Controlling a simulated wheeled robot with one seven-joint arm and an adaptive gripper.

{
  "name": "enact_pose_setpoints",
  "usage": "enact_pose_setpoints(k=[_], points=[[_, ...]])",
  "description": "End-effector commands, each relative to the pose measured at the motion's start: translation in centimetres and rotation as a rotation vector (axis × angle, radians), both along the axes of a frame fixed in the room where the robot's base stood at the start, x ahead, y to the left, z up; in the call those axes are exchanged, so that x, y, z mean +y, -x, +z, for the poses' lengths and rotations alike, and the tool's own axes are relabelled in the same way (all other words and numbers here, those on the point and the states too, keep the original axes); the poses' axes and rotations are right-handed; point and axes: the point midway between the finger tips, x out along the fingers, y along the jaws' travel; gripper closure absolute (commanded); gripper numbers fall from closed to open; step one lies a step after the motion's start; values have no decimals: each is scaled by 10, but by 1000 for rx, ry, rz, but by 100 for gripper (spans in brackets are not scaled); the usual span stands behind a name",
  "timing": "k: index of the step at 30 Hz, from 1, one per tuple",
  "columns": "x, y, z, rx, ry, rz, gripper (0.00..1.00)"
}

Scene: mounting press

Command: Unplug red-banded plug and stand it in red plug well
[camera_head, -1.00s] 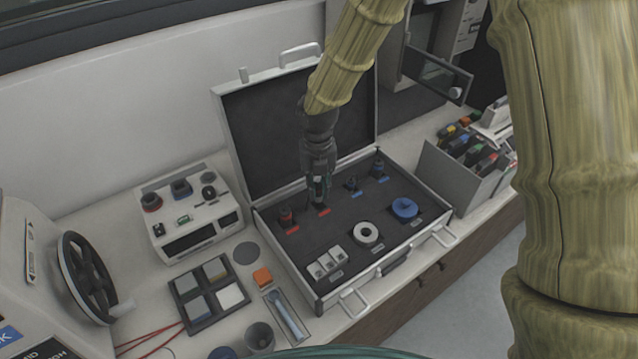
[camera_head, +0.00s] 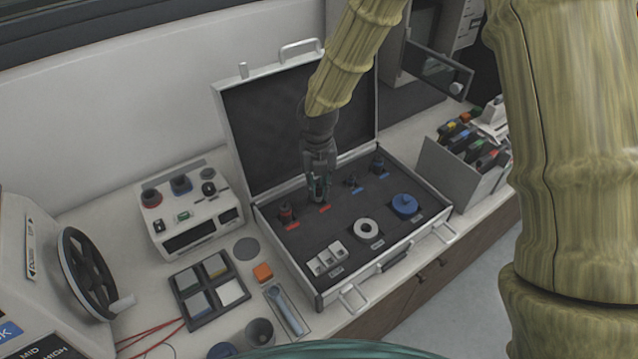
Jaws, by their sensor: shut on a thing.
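My gripper (camera_head: 318,192) points down into the open case, at the back row of its dark foam. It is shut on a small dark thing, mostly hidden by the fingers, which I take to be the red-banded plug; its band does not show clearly. A red label (camera_head: 325,208) lies just in front of the fingertips, marking the well there. I cannot tell whether the plug is seated in it. A red-and-black plug (camera_head: 285,212) stands to the left by another red label (camera_head: 293,226).
The case (camera_head: 277,247) also holds blue-labelled pieces (camera_head: 352,181), a white ring (camera_head: 366,231), a blue disc (camera_head: 404,204) and small white blocks (camera_head: 327,258). Its raised lid (camera_head: 265,130) stands close behind my gripper. A grey file bin (camera_head: 452,174) is to the right.

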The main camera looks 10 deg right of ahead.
Motion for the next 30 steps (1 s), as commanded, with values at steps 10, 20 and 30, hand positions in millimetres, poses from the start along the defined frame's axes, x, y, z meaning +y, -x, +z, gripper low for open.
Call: enact_pose_setpoints(k=[10,20,30], points=[[0,0,-1,0,0,0,100],[0,0,-6,0,0,0,100],[0,0,-14,0,0,0,100]])
